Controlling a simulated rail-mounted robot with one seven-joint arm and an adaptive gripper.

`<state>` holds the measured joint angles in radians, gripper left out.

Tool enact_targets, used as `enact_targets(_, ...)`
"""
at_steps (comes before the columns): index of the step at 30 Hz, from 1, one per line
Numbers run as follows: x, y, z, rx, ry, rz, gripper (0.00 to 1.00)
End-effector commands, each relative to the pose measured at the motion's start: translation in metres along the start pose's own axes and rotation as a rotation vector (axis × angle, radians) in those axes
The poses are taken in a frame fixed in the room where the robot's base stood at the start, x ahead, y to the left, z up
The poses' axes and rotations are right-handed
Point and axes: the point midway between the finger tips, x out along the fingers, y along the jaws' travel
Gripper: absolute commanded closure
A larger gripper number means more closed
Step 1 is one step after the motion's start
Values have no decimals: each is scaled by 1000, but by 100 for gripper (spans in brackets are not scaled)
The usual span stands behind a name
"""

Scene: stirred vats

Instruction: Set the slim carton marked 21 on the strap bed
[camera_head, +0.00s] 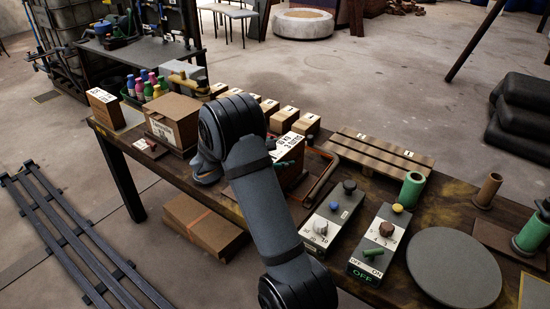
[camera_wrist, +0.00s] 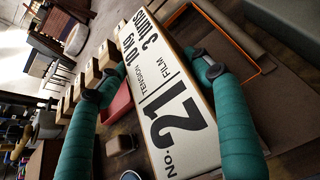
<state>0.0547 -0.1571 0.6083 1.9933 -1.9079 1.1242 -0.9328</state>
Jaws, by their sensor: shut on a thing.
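The slim carton marked 21 (camera_wrist: 165,95) has a long white label reading "No. 21, film, tension, 3 winds". My gripper (camera_wrist: 148,82) is shut on it, with one teal finger along each long side. In the head view the carton (camera_head: 286,149) shows in part beside my dark arm, above the bench; my arm hides much of it and most of the gripper. I cannot tell whether it touches the bench. No label names the strap bed; a dark frame of long parallel bars (camera_head: 62,226) lies on the floor at left, and a wooden slatted rack (camera_head: 375,150) sits on the bench.
A larger carton (camera_head: 173,118) and a thin upright carton (camera_head: 104,108) stand on the bench's left end. Several small boxes (camera_head: 284,119) line the back edge. An orange-edged tray (camera_wrist: 258,68) lies beside the held carton. Two control boxes (camera_head: 378,243) and a round grey plate (camera_head: 453,266) are at right.

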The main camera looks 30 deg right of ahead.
Motion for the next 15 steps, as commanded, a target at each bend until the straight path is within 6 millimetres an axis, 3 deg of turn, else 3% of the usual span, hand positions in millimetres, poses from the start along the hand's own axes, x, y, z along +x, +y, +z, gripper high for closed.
enact_targets(3,1,0,-2,1,-2,1,90)
enact_targets(4,2,0,-3,0,0,0,34)
enact_targets(15,1,0,-2,-1,0,0,16)
